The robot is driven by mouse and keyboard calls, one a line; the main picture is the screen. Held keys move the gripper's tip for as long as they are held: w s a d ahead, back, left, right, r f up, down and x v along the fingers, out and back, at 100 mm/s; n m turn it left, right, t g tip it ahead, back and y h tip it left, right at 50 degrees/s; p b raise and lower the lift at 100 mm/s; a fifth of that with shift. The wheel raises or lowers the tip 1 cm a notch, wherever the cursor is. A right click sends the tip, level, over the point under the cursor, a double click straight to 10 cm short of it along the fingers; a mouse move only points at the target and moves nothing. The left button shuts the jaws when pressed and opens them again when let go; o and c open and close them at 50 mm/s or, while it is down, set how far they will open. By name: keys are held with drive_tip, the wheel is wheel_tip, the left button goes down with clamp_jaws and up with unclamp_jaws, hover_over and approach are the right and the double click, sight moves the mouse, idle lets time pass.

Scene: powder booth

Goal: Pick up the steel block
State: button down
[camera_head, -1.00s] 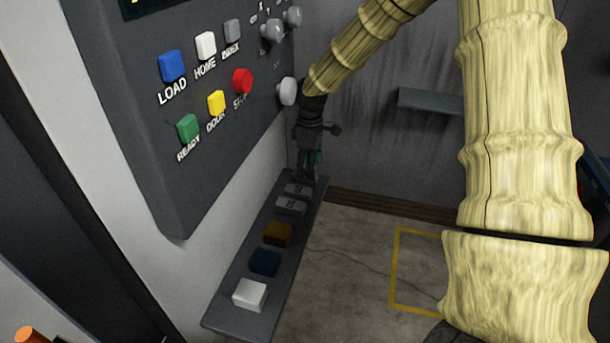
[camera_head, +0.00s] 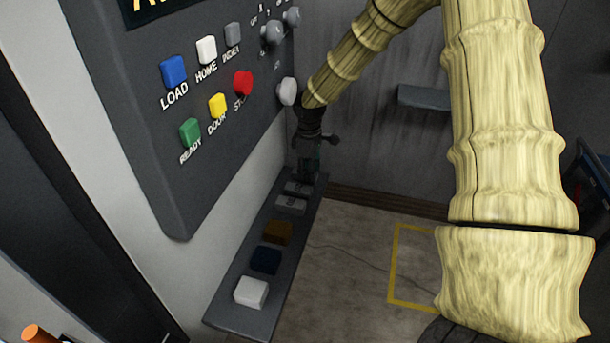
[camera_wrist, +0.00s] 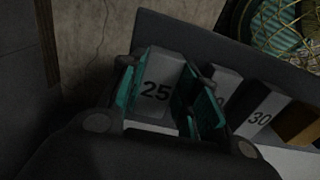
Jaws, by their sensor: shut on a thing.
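A grey steel block marked 25 (camera_wrist: 157,84) is between the two teal-padded fingers of my gripper (camera_wrist: 168,98) in the wrist view. The fingers are shut on its sides, and its number faces the camera. In the head view, my gripper (camera_head: 308,168) points down at the far end of the narrow shelf (camera_head: 238,317). The held block is hard to make out there, dark against the gripper. I cannot tell whether it is touching the shelf.
Two more grey blocks (camera_head: 297,188) (camera_head: 291,206) stand close beside the gripper; one is marked 30 (camera_wrist: 262,112). Nearer are a brown block (camera_head: 277,232), a blue block (camera_head: 265,260) and a white block (camera_head: 251,292). A button panel (camera_head: 200,180) overhangs the shelf on the left.

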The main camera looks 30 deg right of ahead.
drive_tip(key=shift+r, duration=0.1)
drive_tip(key=shift+w+r+b, duration=0.1)
drive_tip(key=shift+r+b, duration=0.3)
drive_tip(key=shift+r, duration=0.15)
drive_tip(key=shift+r+b, duration=0.45)
drive_tip(key=shift+r, duration=0.5)
drive_tip(key=s+a+r+b, duration=0.2)
drive_tip(key=s+b, duration=0.2)
drive_tip(key=s, duration=1.2)
drive_tip(key=shift+a, duration=0.2)
drive_tip(key=shift+f, duration=0.1)
